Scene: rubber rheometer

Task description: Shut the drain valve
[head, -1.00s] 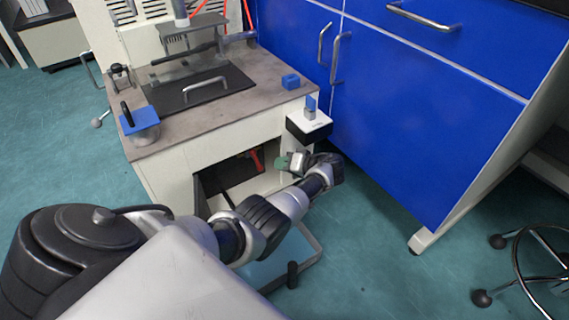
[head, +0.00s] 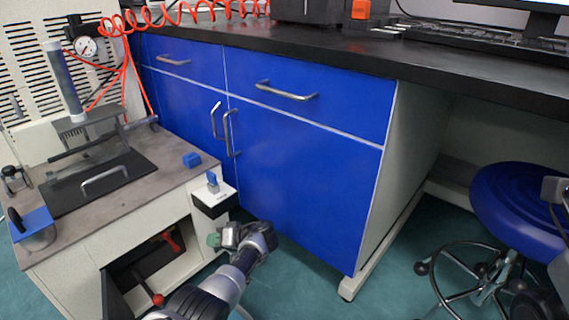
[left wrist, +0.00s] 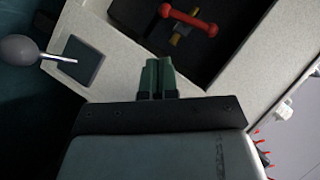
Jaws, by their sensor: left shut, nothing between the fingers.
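The drain valve's red handle (head: 172,240) shows inside the dark open compartment in the machine's lower front. In the left wrist view the red handle (left wrist: 190,20) has rounded ends and lies crosswise to a short brass-coloured body (left wrist: 178,36). My left gripper (head: 215,240) is in front of the machine, to the right of the compartment opening in the head view. Its green fingers (left wrist: 157,78) are shut together and empty, below and left of the red handle in the wrist view, apart from it. My right gripper's fingers are not visible.
A white and black box (head: 213,200) juts from the machine's corner beside my left gripper. A red ball (head: 158,299) shows low by the compartment. A grey ball lever (left wrist: 20,48) is left in the wrist view. Blue cabinets (head: 300,180) and a stool (head: 520,205) stand right.

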